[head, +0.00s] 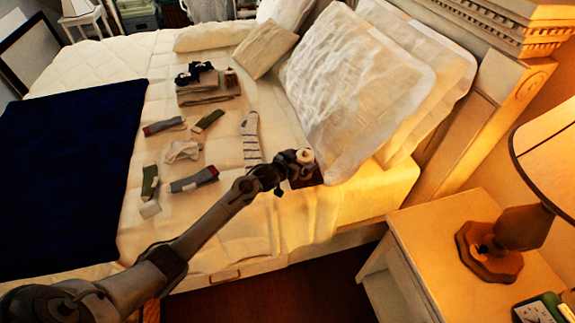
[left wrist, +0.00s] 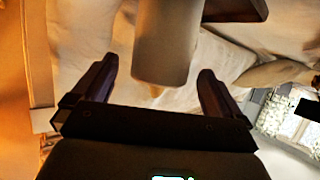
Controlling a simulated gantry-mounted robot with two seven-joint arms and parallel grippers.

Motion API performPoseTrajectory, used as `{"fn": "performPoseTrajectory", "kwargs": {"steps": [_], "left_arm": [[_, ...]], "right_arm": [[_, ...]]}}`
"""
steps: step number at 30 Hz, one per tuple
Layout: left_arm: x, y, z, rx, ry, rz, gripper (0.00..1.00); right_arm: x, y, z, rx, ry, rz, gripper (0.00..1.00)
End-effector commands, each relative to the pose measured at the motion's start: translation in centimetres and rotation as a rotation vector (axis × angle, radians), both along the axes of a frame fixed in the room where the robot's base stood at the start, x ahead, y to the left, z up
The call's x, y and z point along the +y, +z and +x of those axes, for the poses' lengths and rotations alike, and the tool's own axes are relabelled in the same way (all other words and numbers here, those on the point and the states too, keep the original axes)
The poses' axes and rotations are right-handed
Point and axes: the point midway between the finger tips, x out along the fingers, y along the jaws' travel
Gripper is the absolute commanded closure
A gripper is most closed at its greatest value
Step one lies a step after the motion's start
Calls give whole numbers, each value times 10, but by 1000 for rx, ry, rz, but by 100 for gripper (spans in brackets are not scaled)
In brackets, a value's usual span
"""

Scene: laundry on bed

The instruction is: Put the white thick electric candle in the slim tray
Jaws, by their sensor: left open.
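The white thick candle (head: 306,156) is at my left gripper (head: 292,160), near the pillow at the bed's right edge. In the left wrist view the candle (left wrist: 165,45) is a pale cylinder between and beyond the two spread fingers of the left gripper (left wrist: 155,85). The fingers stand apart from its sides. A dark brown piece, which looks like the slim tray (head: 306,177), shows just below the candle. It also shows at the top of the left wrist view (left wrist: 238,9). Whether the candle touches the tray is unclear. My right gripper is out of view.
Several socks (head: 195,180) lie on the bed, left of my arm. Folded clothes (head: 208,86) with small items lie farther back. Large pillows (head: 350,85) stand close behind the gripper. A nightstand (head: 425,235) with a lamp (head: 490,250) and a clock (head: 538,312) is at right.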

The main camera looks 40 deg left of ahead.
Motion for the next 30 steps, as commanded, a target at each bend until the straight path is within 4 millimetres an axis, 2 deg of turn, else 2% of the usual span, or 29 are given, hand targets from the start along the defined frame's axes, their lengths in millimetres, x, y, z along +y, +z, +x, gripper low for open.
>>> {"fn": "performPoseTrajectory", "kwargs": {"steps": [9, 15, 19, 23, 26, 30], "left_arm": [[-3, 23, -54, 2, 0, 1, 0], [-4, 32, -76, 2, 0, 0, 0], [-10, 31, -89, 17, -1, 5, 0], [-40, 14, -119, 106, -8, 32, 0], [-77, -3, -161, 231, -22, 65, 0], [-131, -17, -240, 447, -57, 101, 0]], "right_arm": [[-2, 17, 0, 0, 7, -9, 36], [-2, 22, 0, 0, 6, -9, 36], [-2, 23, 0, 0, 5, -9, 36], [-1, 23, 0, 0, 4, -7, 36], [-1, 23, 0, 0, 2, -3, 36], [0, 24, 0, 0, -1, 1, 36]]}}
